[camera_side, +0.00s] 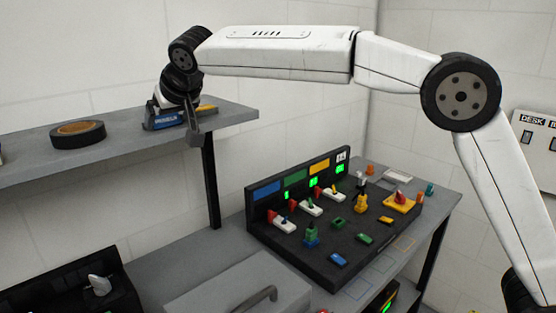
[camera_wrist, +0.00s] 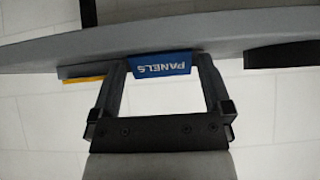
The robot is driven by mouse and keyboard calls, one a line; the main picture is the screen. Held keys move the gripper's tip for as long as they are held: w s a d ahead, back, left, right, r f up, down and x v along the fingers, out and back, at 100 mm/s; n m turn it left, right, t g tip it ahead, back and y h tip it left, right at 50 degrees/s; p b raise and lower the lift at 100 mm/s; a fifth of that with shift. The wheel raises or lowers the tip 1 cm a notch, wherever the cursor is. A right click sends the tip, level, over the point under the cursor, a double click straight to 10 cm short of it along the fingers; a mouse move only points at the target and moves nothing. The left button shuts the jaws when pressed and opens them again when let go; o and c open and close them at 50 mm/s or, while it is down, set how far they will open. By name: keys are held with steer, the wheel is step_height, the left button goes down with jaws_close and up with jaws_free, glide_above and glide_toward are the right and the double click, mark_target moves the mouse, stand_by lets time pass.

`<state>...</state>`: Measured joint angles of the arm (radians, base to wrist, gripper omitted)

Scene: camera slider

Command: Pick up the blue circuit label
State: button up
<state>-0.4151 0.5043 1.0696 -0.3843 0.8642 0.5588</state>
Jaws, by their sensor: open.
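A blue label (camera_wrist: 161,64) lettered PANELS sits at the edge of the shelf; its lettering is upside down in the wrist view. It also shows in the side view (camera_side: 163,121), partly behind my gripper (camera_side: 190,120). In the wrist view my gripper (camera_wrist: 162,68) is open, with one finger on each side of the label. I cannot tell whether either finger touches it. On the bench, a black panel board carries a blue plate (camera_side: 264,191) at its upper left and a small blue piece (camera_side: 337,259) lies on its front.
The grey shelf (camera_side: 115,140) holds a black tape roll (camera_side: 78,134) to the left and a yellow piece (camera_side: 207,109) beside my gripper. Below, the board (camera_side: 290,255) carries several coloured parts. A grey case (camera_side: 230,292) stands in front. Free air lies between shelf and board.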

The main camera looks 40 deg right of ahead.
steer(key=shift+c, duration=0.2)
steer(key=c, duration=0.9)
steer(key=shift+r, duration=0.1)
steer(key=shift+r, duration=1.35)
steer(key=s+d+r, duration=0.1)
steer(key=s+r, duration=0.2)
steer(key=s, duration=0.1)
steer(key=s+d+r, duration=0.1)
steer(key=s+r, duration=0.2)
steer(key=s, duration=0.2)
steer(key=s+d+r, duration=0.2)
steer(key=s+r, duration=0.2)
steer(key=shift+s, duration=0.2)
